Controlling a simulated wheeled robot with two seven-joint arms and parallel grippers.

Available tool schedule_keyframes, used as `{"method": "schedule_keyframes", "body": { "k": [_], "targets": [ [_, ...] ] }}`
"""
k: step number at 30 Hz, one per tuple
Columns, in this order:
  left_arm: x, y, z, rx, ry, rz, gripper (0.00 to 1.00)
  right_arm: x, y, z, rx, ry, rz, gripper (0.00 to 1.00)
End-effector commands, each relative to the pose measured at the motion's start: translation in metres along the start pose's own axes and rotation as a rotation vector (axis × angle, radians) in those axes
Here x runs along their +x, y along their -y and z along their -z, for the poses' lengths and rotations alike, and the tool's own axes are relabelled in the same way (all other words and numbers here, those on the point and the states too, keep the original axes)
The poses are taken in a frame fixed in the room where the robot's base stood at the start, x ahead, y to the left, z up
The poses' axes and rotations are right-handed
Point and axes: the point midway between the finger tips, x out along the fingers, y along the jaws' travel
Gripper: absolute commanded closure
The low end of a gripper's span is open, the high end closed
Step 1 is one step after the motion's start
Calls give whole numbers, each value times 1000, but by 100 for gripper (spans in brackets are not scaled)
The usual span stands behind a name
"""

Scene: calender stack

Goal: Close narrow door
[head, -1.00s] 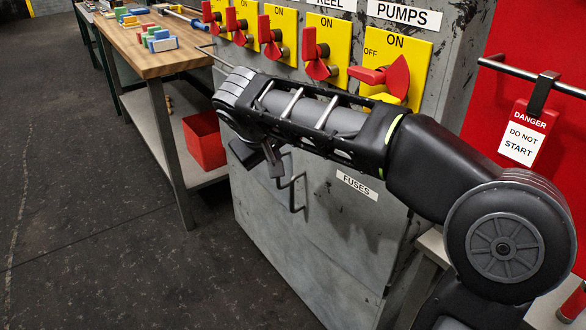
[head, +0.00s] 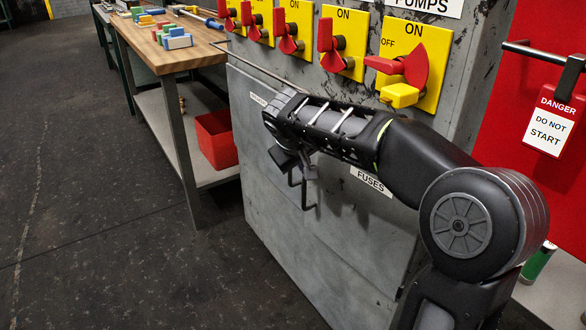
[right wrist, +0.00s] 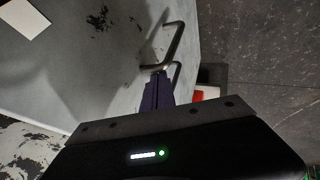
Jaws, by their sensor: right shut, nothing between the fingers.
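The grey cabinet front (head: 290,235) with a white FUSES label (head: 371,180) stands in the middle of the head view. I take the narrow door to be part of this front, but its edges and how far it stands open are hard to tell. A bent metal handle (head: 306,192) sticks out from it and also shows in the right wrist view (right wrist: 176,45). My right gripper (head: 292,164) is shut and empty, pointing down right beside the handle. In the right wrist view its dark fingers (right wrist: 158,92) overlap the handle's near end; contact is unclear. My left gripper is out of view.
Yellow switch plates with red levers (head: 405,65) line the cabinet above my arm. A wooden workbench (head: 165,52) with coloured blocks and a red bin (head: 215,138) below stands left. A red DANGER tag (head: 548,120) hangs right. The floor at left is clear.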

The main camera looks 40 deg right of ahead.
Motion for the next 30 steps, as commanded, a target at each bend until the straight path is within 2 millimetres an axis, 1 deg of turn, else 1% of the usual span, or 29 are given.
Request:
{"method": "schedule_keyframes", "body": {
  "k": [4, 14, 17, 22, 30],
  "targets": [
    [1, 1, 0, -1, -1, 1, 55, 4, -7, 0, 0, 1, 1, 100],
    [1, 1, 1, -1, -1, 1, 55, 5, -9, 0, 1, 1, 0, 100],
    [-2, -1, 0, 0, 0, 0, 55, 8, -16, 1, 20, 13, -10, 100],
    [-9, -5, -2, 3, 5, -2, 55, 19, -37, 2, 85, 48, -46, 100],
    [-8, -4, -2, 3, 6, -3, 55, 22, -43, 1, 99, 51, -57, 100]
  ]
}}
